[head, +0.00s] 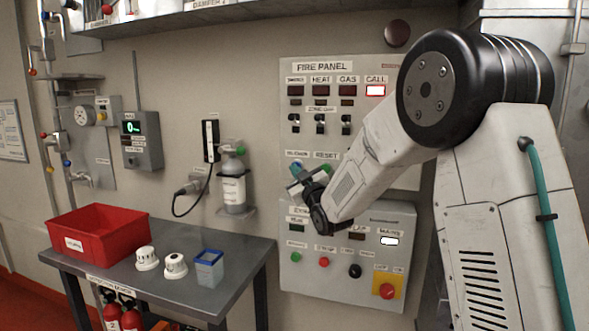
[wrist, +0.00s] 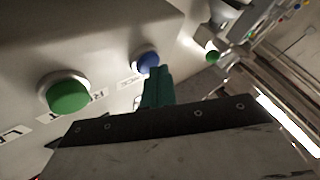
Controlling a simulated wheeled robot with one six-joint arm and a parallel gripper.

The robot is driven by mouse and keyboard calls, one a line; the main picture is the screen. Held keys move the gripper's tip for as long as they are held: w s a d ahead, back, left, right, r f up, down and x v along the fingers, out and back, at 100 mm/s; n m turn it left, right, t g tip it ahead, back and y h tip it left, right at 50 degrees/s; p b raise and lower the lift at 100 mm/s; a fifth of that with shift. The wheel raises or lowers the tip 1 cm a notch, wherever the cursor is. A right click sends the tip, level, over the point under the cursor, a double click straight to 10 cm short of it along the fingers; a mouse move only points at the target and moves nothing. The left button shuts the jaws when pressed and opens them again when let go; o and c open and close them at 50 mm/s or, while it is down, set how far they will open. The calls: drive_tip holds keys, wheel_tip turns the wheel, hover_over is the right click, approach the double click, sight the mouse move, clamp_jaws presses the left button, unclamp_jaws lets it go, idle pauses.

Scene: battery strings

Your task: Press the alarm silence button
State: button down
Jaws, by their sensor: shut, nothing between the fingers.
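The fire panel (head: 345,75) is on the wall, with a small label at its lower left that is too blurred to read and a RESET label beside it. In the wrist view a blue round button (wrist: 147,61) and a green round button (wrist: 68,95) sit on the panel face in pale collars. I cannot read which one is marked for alarm silence. My gripper (wrist: 157,85) is shut and empty, its teal fingertips right by the blue button; I cannot tell whether they touch. In the head view the gripper (head: 297,171) is at the panel's lower left.
A lower control box (head: 340,272) with several buttons and a yellow-backed red knob (head: 387,291) is just below. A bottle (head: 234,190) hangs to the left. A table (head: 235,265) holds a red bin (head: 100,218), two white detectors and a blue cup.

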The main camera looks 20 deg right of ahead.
drive_tip(key=shift+s+a, duration=0.55)
drive_tip(key=shift+s, duration=0.2)
drive_tip(key=s+a, duration=0.1)
drive_tip(key=s, duration=0.1)
drive_tip(key=s+a, duration=0.2)
idle(0.9)
